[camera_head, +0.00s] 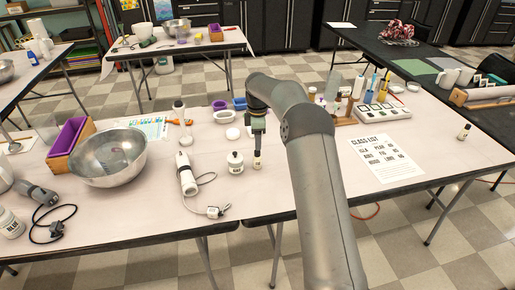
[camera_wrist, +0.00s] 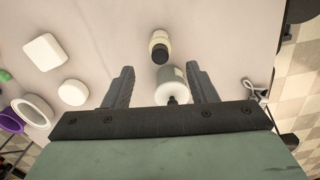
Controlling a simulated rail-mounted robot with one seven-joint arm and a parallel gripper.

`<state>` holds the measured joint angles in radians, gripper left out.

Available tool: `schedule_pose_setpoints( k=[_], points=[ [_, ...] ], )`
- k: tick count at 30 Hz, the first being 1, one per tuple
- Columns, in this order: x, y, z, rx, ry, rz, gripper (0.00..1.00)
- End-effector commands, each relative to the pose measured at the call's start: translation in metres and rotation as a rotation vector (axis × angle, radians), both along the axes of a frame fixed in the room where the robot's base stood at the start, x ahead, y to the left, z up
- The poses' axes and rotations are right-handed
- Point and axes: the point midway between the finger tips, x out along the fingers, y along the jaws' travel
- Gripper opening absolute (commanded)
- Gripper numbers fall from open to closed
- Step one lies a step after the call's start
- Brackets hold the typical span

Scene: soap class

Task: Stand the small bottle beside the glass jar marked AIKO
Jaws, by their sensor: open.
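The small bottle (camera_head: 257,163), pale with a dark cap, stands upright on the table just right of a whitish jar (camera_head: 236,168) in the head view. The jar has a dark knob on its lid and a label too small to read surely. A narrow gap seems to part them. My gripper (camera_head: 258,147) points down just above the bottle. In the wrist view my gripper (camera_wrist: 159,68) is open, its fingers apart with nothing pinched. The bottle (camera_wrist: 159,40) shows beyond the fingertips, and the jar (camera_wrist: 172,78) shows between the fingers, apparently below them.
A white device (camera_head: 186,175) with a cable lies left of the jar, and a large metal bowl (camera_head: 108,158) stands further left. White soap pieces (camera_head: 232,133) lie behind.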

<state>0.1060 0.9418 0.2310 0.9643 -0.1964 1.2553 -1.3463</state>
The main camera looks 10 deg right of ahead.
Motion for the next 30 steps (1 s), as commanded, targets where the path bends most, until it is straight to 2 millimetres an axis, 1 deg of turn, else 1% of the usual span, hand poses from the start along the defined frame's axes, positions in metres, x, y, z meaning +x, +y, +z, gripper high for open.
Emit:
schedule_pose_setpoints(
  k=[5,7,8,11,14,15,17,18,20,21,23,24,26,27,30],
  points=[
    [-0.001,0.0,0.009,0.0,0.0,0.0,0.52],
    [-0.004,0.002,0.015,-0.002,-0.001,-0.012,0.52],
    [-0.007,0.003,0.019,-0.004,-0.001,-0.023,0.52],
    [-0.03,0.011,0.042,-0.014,-0.008,-0.101,0.52],
    [-0.074,0.019,0.072,-0.03,-0.013,-0.241,0.52],
    [-0.095,0.021,0.084,-0.035,-0.018,-0.311,0.52],
    [-0.131,0.022,0.098,-0.041,-0.023,-0.419,0.52],
    [-0.155,0.023,0.105,-0.043,-0.027,-0.494,0.52],
    [-0.194,0.022,0.113,-0.043,-0.032,-0.609,0.52],
    [-0.22,0.021,0.117,-0.042,-0.036,-0.687,0.52],
    [-0.262,0.02,0.119,-0.036,-0.039,-0.808,0.52],
    [-0.29,0.018,0.119,-0.031,-0.041,-0.887,0.52],
    [-0.329,0.016,0.115,-0.019,-0.04,-1.004,0.52],
    [-0.354,0.015,0.11,-0.013,-0.039,-1.075,0.52],
    [-0.406,0.013,0.097,0.007,-0.032,-1.229,0.52]
  ],
)
